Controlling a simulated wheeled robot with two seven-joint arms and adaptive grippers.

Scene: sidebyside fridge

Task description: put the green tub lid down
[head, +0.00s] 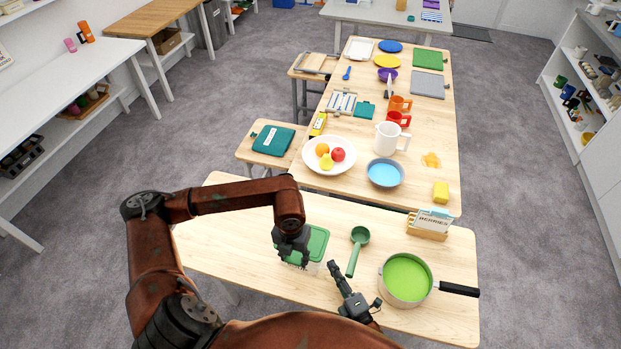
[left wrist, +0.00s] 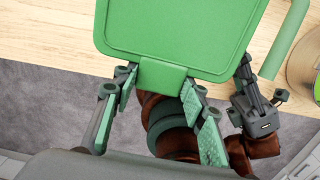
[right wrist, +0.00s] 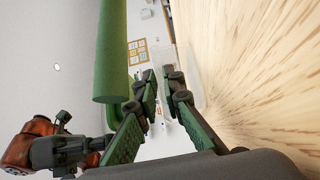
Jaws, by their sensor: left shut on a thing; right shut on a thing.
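The green tub lid (head: 319,243) lies flat over the pale see-through tub (head: 315,269) at the front of the near table. I cannot tell whether it rests on the rim. In the left wrist view the lid (left wrist: 180,35) fills the top, and my left gripper (left wrist: 160,80) is shut on its near tab. In the head view my left gripper (head: 300,263) hangs over the lid's front edge. My right gripper (head: 333,266) is low at the tub's right side, shut on what seems to be the tub; its fingertips (right wrist: 163,90) show little of it.
A green ladle (head: 356,250) lies just right of the lid. A pot with green contents (head: 406,278) stands at the right, handle outward. The near table's left part (head: 225,235) is clear.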

